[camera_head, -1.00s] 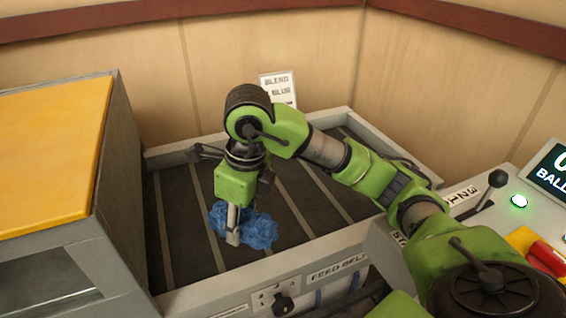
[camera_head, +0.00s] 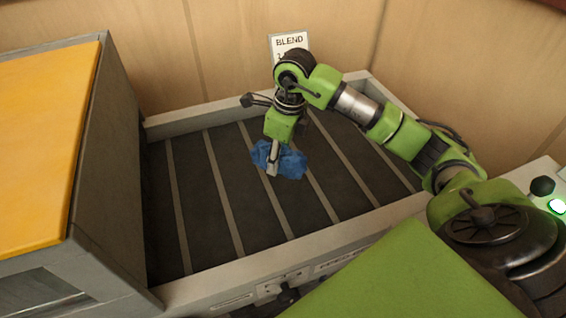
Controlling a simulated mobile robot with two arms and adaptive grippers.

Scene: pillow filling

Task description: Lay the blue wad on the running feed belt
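The blue wad (camera_head: 291,163) is a crumpled clump over the back middle part of the feed belt (camera_head: 205,235), a dark bed with pale cross slats inside a grey frame. My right gripper (camera_head: 273,161), on the green arm from the right, points down with its fingers pressed together into the wad. The wad bulges out on both sides of the fingers. I cannot tell whether its underside touches the belt. My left gripper is not in view.
A grey cabinet with a yellow-orange top (camera_head: 45,140) stands at the left. A raised grey rim (camera_head: 250,268) borders the belt. A "BLEND" sign (camera_head: 289,42) stands behind it. A control panel with a green light (camera_head: 557,206) is at right. The belt's left and front are clear.

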